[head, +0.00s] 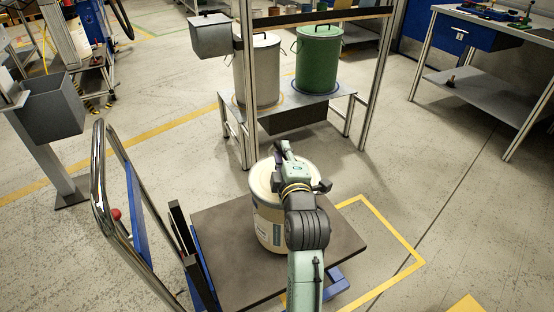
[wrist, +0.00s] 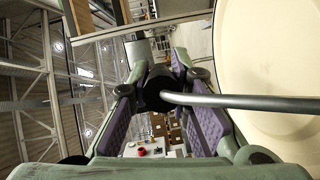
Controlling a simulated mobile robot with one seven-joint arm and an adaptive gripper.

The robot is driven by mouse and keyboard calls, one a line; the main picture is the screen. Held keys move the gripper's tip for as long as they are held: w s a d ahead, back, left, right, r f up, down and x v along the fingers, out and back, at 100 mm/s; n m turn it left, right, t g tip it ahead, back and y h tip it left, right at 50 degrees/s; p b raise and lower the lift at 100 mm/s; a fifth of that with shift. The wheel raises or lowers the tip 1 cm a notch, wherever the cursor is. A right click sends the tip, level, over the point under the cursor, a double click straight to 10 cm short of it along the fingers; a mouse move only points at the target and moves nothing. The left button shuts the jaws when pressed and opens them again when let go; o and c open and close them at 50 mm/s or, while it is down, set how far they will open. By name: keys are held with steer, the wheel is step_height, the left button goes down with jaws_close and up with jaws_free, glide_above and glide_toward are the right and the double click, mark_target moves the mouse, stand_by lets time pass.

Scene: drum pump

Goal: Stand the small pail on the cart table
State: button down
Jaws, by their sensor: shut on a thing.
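The small pail (head: 268,225) is cream with a pale lid, upright over the dark cart table (head: 342,243) in the head view. Its base looks level with the tabletop, but I cannot tell whether it touches or hangs just above. My gripper (head: 281,152) is at the top of the pail, and my arm hides its right side. In the wrist view, my gripper (wrist: 160,88) is shut on the black grip of the pail's wire handle (wrist: 240,101). The pail's cream lid (wrist: 275,75) fills the right side of that view.
The cart's chrome push handle (head: 100,190) rises on the left. Behind the cart is a metal frame stand (head: 335,100) with a grey drum (head: 257,75) and a green drum (head: 318,60). A workbench (head: 480,90) is at right. Bare tabletop surrounds the pail.

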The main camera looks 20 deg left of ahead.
steer(key=w, duration=0.3)
steer(key=w+d+p, duration=0.1)
steer(key=w, duration=0.4)
steer(key=shift+w+d+p, duration=0.2)
steer(key=shift+w+p, duration=0.1)
steer(key=shift+p, duration=0.05)
steer(key=shift+f+p, duration=0.4)
steer(key=shift+f, duration=1.55)
steer(key=c, duration=1.8)
jaws_free()
steer(key=shift+f, duration=0.25)
steer(key=shift+c, duration=0.2)
steer(key=o, duration=0.4)
steer(key=shift+c, duration=0.2)
steer(key=shift+r, duration=0.15)
steer(key=b+v, duration=0.3)
steer(key=v, duration=0.9)
